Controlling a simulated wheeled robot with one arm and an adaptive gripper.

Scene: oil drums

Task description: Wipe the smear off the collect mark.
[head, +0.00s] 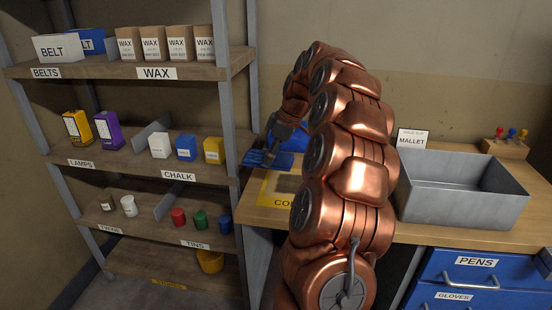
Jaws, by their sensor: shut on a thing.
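The collect mark (265,190) is a yellow-edged patch on the bench top, with the letters "CO" showing and its right part hidden behind my arm. I cannot make out a smear on the part that shows. My gripper (270,150) is at the back left of the bench, above and behind the mark. It is shut on a flat blue thing, probably a cloth (256,158), which sticks out to the left at the bench's edge. I cannot tell whether the cloth touches the bench.
Another blue object (296,140) shows behind my gripper. A grey metal bin (462,208) stands on the bench at right, with a "MALLET" card (412,139) behind it. Shelves (130,65) with boxes and tins stand close at left. Blue drawers (475,265) are under the bench.

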